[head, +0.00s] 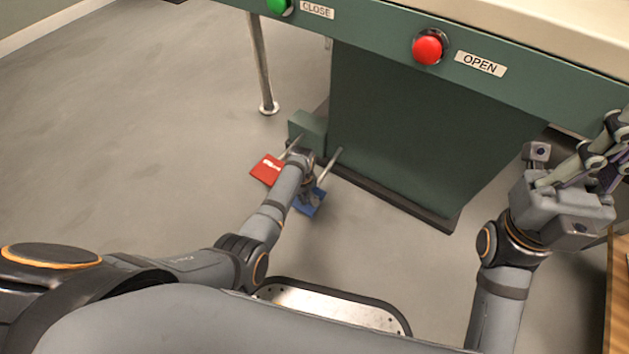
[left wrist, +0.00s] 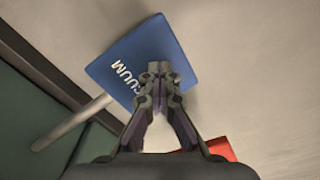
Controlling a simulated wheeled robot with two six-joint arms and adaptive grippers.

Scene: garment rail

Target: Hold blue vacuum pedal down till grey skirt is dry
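The blue vacuum pedal (head: 312,206) is low near the floor, at the foot of the green machine. In the left wrist view the blue pedal (left wrist: 120,62) carries white lettering, partly covered by my fingers. My left gripper (head: 308,188) reaches down over it. In the left wrist view my left gripper (left wrist: 158,70) has its fingertips together, over the pedal's face. I cannot tell whether they press on it. My right gripper (head: 612,140) is at the right edge, partly cut off, and its opening is unclear. No grey skirt is in view.
A red pedal (head: 266,169) sits left of the blue one and also shows in the left wrist view (left wrist: 221,148). The machine has a green CLOSE button (head: 280,6) and a red OPEN button (head: 428,47). A metal leg (head: 262,65) stands behind. Floor at left is clear.

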